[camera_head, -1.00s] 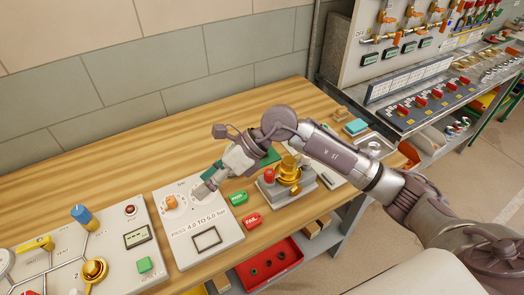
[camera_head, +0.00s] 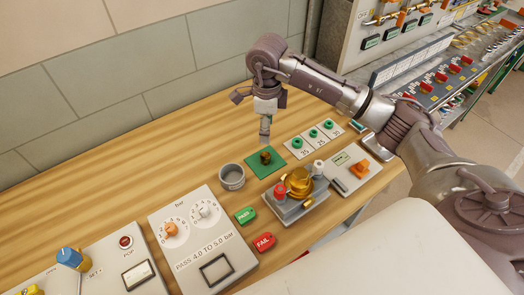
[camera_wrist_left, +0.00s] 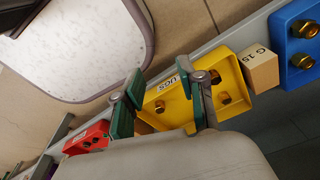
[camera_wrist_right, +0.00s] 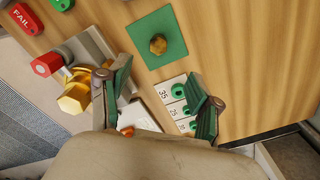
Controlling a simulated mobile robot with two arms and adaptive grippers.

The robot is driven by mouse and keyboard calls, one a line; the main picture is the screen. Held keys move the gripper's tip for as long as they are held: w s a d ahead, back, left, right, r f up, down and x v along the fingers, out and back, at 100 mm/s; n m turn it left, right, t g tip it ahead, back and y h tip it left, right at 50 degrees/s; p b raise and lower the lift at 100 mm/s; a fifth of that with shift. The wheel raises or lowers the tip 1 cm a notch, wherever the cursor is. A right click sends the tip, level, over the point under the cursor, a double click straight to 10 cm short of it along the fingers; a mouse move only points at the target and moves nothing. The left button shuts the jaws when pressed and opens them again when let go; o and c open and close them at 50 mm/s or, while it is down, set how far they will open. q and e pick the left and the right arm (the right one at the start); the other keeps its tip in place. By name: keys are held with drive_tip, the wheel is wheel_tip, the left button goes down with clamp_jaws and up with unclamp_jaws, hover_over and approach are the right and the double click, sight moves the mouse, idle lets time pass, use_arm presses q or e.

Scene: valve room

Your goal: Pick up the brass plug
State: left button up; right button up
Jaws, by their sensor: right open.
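A small brass plug (camera_head: 265,157) stands on a square green mat (camera_head: 255,170) on the wooden bench. In the right wrist view the brass plug (camera_wrist_right: 158,45) sits near the mat's middle, on the green mat (camera_wrist_right: 150,27), ahead of my fingers. My right gripper (camera_head: 265,138) points down just above the plug in the head view, and nothing is held. Its fingers are spread apart in the right wrist view (camera_wrist_right: 161,97). My left gripper (camera_wrist_left: 163,108) is open and empty, over a yellow bin (camera_wrist_left: 163,98) with a partly hidden "UGS" label and brass-coloured fittings.
A grey cup (camera_head: 232,177) stands left of the mat. A fixture with a brass hex part (camera_head: 299,181) and red knob is in front. Green rings (camera_head: 314,133) on numbered cards lie to the right. A gauge panel (camera_head: 204,240) and PASS (camera_head: 246,215) and FAIL (camera_head: 265,242) tags are nearer left.

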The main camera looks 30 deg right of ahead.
sight(265, 155)
drive_tip(key=f, duration=0.1)
drive_tip(key=f+p, duration=0.1)
drive_tip(key=f, duration=0.1)
drive_tip(key=shift+s+f, duration=0.2)
drive_tip(key=shift+s, duration=0.15)
wheel_tip(265, 155, down, 2)
drive_tip(key=shift+w+f, duration=0.15)
drive_tip(key=shift+f, duration=0.1)
drive_tip(key=shift+w+f, duration=0.1)
drive_tip(key=shift+f, duration=0.2)
wheel_tip(265, 155, down, 2)
drive_tip(key=p, duration=0.2)
drive_tip(key=shift+a+f+p, duration=0.15)
drive_tip(key=shift+f+p, duration=0.1)
drive_tip(key=shift+p, duration=0.1)
wheel_tip(265, 155, down, 2)
drive_tip(key=shift+f, duration=0.4)
use_arm(q)
drive_tip(key=s+r, duration=0.1)
drive_tip(key=r, duration=0.2)
drive_tip(key=s+r, duration=0.1)
drive_tip(key=shift+s+r, duration=0.15)
drive_tip(key=shift+s, duration=0.15)
use_arm(e)
clamp_jaws()
